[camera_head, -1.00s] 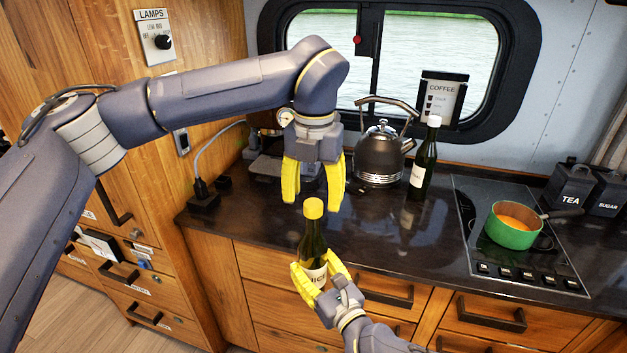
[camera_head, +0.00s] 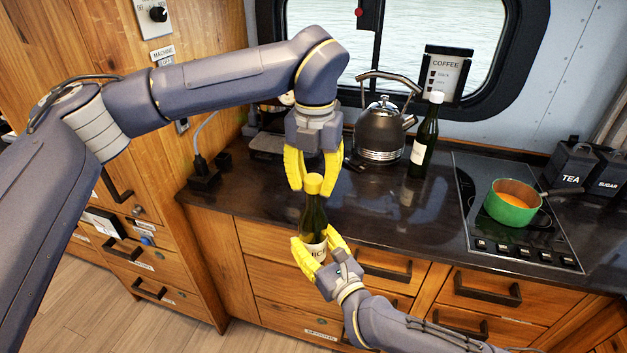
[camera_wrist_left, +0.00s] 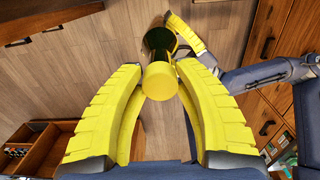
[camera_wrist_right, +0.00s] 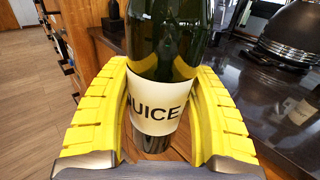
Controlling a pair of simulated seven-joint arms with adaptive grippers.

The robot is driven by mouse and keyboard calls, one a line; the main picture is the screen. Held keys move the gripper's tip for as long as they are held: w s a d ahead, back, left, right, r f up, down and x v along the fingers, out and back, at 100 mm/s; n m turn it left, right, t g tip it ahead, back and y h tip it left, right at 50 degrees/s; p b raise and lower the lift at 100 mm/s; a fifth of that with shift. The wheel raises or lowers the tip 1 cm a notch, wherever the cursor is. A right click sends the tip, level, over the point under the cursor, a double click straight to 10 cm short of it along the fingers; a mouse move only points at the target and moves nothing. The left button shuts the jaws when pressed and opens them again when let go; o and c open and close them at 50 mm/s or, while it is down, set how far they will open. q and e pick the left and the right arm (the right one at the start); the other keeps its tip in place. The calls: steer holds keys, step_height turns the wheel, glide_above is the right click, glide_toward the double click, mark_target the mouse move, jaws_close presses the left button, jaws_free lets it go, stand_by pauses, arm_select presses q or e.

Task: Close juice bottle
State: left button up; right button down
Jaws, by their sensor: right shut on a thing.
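The juice bottle (camera_head: 315,222) is dark green glass with a pale label reading JUICE in the right wrist view (camera_wrist_right: 160,112). It stands upright in front of the counter edge. My right gripper (camera_head: 322,252) is shut on its body. A yellow cap (camera_head: 314,184) sits at the top of the bottle; whether it is seated tightly cannot be seen. My left gripper (camera_head: 313,188) points down from above, its fingers open on either side of the cap. In the left wrist view the cap (camera_wrist_left: 160,82) shows between the fingertips, with little gap.
Behind on the dark counter (camera_head: 270,212) are a kettle (camera_head: 380,130), another green bottle with a white cap (camera_head: 424,140), and a hob (camera_head: 490,235) bearing a green pot (camera_head: 512,208). Wooden drawers (camera_head: 280,275) lie below the counter, near the right gripper.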

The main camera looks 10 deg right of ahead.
arm_select(q)
jaws_close()
steer(key=o, duration=0.6)
jaws_free()
steer(key=shift+c, duration=0.2)
steer(key=shift+r, duration=0.1)
step_height(320, 180, up, 12)
steer(key=shift+s, duration=0.1)
